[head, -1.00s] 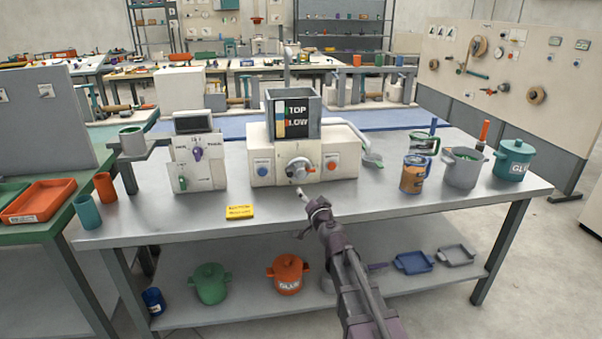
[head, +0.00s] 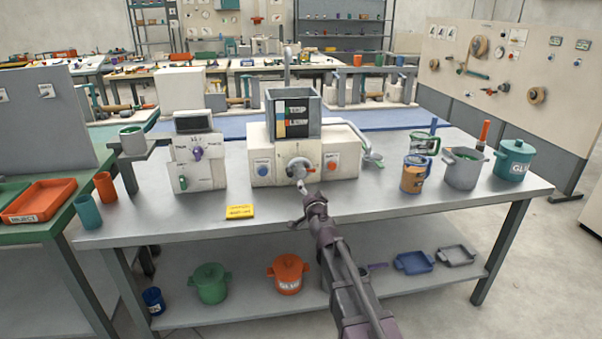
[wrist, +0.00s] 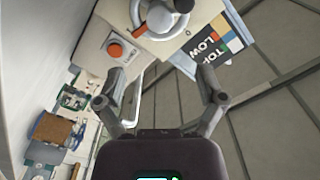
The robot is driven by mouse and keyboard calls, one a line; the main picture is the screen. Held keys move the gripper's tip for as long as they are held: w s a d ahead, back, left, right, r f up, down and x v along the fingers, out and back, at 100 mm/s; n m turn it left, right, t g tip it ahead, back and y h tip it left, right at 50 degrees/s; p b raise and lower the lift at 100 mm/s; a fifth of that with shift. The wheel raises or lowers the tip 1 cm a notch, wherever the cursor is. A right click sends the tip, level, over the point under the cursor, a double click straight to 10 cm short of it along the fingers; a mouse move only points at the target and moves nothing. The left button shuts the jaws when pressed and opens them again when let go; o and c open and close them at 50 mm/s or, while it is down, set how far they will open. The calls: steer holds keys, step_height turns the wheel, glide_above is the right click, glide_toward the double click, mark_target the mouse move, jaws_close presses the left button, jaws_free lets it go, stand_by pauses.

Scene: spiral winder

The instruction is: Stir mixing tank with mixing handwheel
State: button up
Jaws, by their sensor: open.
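The mixing tank (head: 293,115) is a grey, square, open-topped box with a TOP/LOW label, on top of a white machine (head: 340,160). The mixing handwheel (head: 299,168) is a grey wheel with a small handle on the machine's front. It also shows at the top edge of the wrist view (wrist: 158,18), partly cut off, with a dark knob (wrist: 183,4). My gripper (head: 298,204) is in front of and below the handwheel, apart from it. In the wrist view my gripper (wrist: 159,100) has its two fingers spread wide with nothing between them.
A blue button (head: 263,168) and an orange-red button (head: 332,166) flank the handwheel. A bent grey pipe (head: 352,133) is on the machine's right. A yellow sign (head: 240,212) lies at the table's front. A white control box (head: 197,160) stands left; jars and pots stand right.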

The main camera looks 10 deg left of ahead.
mark_target(302, 172)
steer(key=x, duration=1.2)
steer(key=shift+w, duration=0.15)
steer(key=shift+a, duration=0.1)
steer(key=c, duration=1.1)
